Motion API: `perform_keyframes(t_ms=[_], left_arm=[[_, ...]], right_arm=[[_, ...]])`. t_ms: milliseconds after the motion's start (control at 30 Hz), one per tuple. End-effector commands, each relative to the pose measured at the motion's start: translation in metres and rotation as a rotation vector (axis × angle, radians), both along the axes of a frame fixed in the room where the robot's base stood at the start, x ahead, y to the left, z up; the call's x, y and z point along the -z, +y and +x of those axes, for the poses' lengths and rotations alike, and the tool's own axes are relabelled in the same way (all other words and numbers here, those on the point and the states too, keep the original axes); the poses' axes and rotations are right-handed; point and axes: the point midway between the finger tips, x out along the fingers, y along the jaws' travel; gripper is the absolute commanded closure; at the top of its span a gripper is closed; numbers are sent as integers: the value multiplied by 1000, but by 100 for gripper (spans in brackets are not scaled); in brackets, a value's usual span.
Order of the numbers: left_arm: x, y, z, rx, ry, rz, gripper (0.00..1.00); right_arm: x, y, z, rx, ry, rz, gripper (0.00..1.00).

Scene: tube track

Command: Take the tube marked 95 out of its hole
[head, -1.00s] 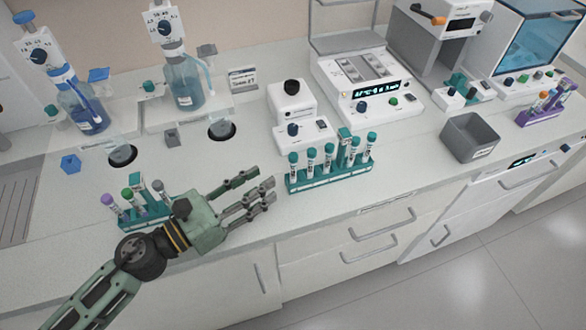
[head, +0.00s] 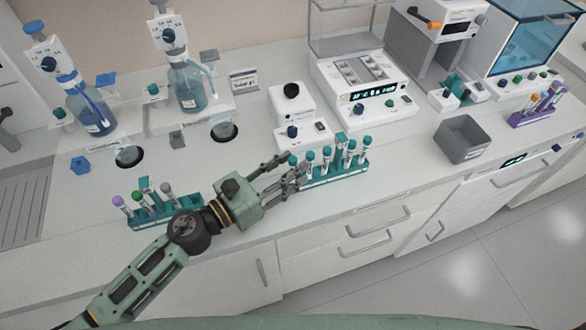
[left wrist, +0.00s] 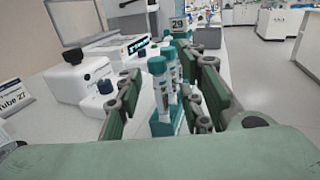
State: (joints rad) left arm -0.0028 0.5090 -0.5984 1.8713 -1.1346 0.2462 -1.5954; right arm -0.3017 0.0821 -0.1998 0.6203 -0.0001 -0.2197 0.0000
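A teal rack (head: 338,176) holds several teal-capped tubes in a row. The tube at its left end (head: 293,161) is partly behind my left gripper (head: 290,172). In the left wrist view the nearest teal-capped tube (left wrist: 160,92) stands upright between the two spread fingers of the gripper (left wrist: 165,100), with more tubes in line behind it. Gaps show between this tube and the fingers. I cannot read the number 95 on any tube. My right gripper is not in view.
A second teal rack (head: 165,214) with mixed tubes stands left, beside my left forearm. A white device (head: 293,105) and a display unit (head: 362,85) stand behind the row. A grey bin (head: 462,138) is to the right. The counter's front edge runs close before the racks.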

Motion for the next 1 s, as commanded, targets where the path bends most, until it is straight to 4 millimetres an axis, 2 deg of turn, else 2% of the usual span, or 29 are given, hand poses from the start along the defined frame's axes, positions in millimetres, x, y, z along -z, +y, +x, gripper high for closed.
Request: perform_keyframes(t_ms=[67,433,767,867,1000], left_arm=[[0,0,0,0,0,0,66],[0,0,0,0,0,0,99],[-4,0,0,1,-1,0,99],[-11,0,0,2,-2,2,99],[-30,1,0,3,-6,4,99]], right_arm=[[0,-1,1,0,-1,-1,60],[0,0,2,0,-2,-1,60],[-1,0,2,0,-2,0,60],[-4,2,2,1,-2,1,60],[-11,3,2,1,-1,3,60]])
